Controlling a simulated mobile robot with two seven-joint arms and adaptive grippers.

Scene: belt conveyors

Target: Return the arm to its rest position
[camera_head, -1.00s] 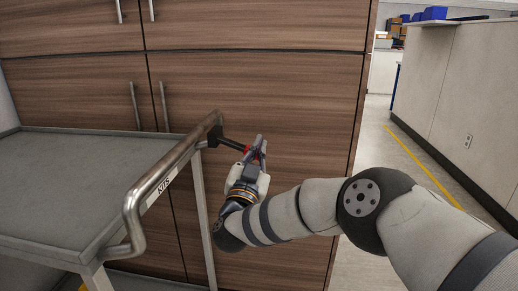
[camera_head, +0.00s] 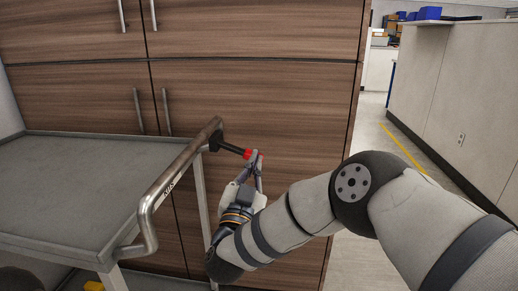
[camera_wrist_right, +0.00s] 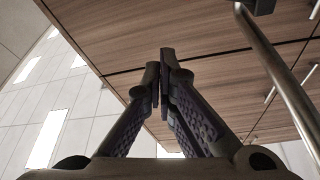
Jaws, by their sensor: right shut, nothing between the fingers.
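My right gripper (camera_head: 256,160) shows in the head view, at the end of the arm that comes in from the right. Its fingers point up, close to the red tip of a black rod on the cart handle. In the right wrist view its fingers (camera_wrist_right: 163,80) are together with nothing between them. My left gripper is in neither view.
A grey cart (camera_head: 85,185) with a metal handle (camera_head: 178,178) stands at the left. The black rod (camera_head: 232,147) sticks out from the handle's far end. Wooden cabinets (camera_head: 270,95) stand behind. Open floor (camera_head: 365,135) runs along the right.

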